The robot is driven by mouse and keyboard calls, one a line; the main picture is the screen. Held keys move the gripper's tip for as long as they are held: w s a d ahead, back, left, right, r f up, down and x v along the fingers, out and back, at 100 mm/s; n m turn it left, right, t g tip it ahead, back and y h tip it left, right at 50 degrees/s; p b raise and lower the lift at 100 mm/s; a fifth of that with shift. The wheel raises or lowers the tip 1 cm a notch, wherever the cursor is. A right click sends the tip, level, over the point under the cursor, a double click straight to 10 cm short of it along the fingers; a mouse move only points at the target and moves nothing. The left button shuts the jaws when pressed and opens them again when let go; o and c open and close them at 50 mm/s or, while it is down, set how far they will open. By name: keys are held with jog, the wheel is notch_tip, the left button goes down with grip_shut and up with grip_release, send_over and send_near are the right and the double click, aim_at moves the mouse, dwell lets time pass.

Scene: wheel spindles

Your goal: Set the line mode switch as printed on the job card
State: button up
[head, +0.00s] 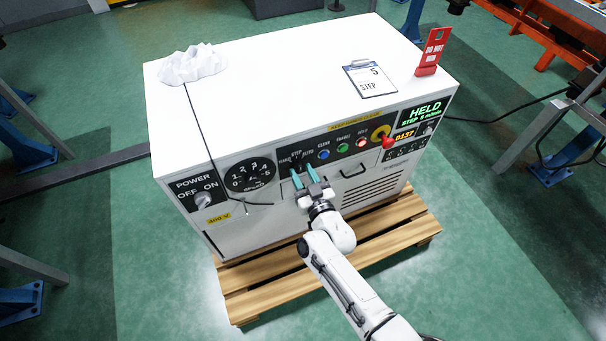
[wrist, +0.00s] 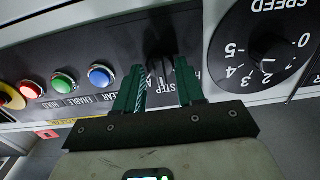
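The job card (head: 370,78) lies on a clipboard on top of the white cabinet and reads "5" and "STEP". The line mode switch (wrist: 160,45) is a dark knob on the front panel, between the speed dial and the blue button. Its printed words are partly hidden; "STEP" shows near it in the wrist view. My gripper (head: 305,177) is in front of the switch. In the wrist view my gripper (wrist: 160,75) has its green fingers apart, with the switch in the gap between them. I cannot tell whether either finger touches it or which way it points.
A display (head: 422,113) reads "HELD" and "STEP". A red tag (head: 432,52) stands on the cabinet (head: 270,85). A wooden pallet (head: 253,306) lies below.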

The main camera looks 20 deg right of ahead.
jog(key=s+p, duration=0.1)
jog(key=s, duration=0.9)
jog(key=shift+s+p, duration=0.35)
jog(key=shift+s, duration=0.05)
jog(key=shift+a, duration=0.1)
